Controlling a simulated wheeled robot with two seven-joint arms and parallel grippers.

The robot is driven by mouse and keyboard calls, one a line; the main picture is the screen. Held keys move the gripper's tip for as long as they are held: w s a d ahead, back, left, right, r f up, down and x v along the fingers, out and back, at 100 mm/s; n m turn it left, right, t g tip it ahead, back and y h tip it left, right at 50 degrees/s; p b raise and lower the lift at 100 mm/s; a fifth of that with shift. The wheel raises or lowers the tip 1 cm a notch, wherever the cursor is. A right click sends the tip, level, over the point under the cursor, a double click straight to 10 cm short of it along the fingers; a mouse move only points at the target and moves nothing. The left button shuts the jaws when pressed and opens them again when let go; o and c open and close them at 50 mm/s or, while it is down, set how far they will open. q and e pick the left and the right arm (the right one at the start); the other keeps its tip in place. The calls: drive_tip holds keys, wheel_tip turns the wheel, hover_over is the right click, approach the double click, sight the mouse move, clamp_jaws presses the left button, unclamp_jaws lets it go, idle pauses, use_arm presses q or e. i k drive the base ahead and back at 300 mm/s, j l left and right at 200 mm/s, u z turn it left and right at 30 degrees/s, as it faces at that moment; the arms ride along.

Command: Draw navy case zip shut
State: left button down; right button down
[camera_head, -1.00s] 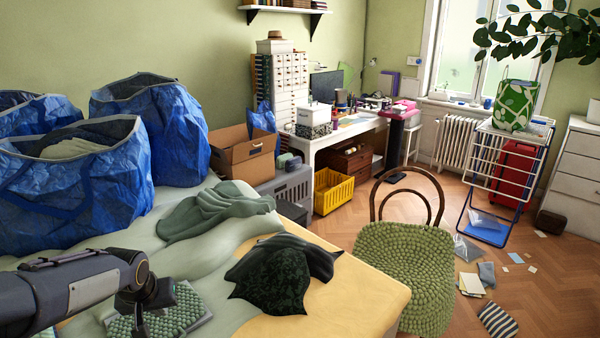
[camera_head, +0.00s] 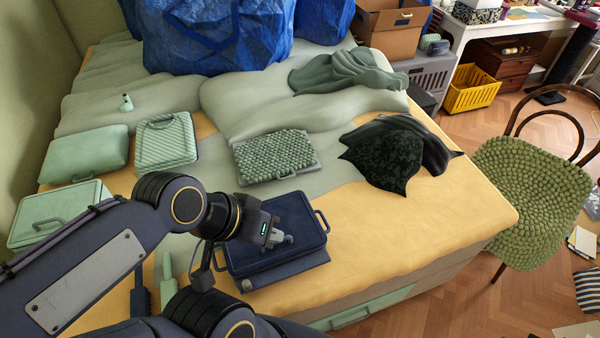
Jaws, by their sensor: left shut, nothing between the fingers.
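The navy case (camera_head: 292,213) lies flat on the yellow bed cover, with a loop handle at its right end and another at its left. My left gripper (camera_head: 284,240) comes in from the left and hangs over the case's near half. Its fingers are shut with nothing between them. I cannot tell whether the fingertips touch the lid. The zip and its pull are too small to make out, and my arm hides the case's left part. A flat dark blue-grey piece (camera_head: 300,276) shows under the case's near edge. My right gripper is not in view.
A knobbly green case (camera_head: 272,155), a striped pale green case (camera_head: 166,142) and a smooth green case (camera_head: 86,152) lie beyond. A dark patterned cloth (camera_head: 376,158) lies right of the knobbly case. Blue bags (camera_head: 215,35) stand at the back. Yellow cover (camera_head: 430,225) is clear at right.

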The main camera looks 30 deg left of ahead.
sight(246, 284)
drive_tip(key=u, duration=1.35)
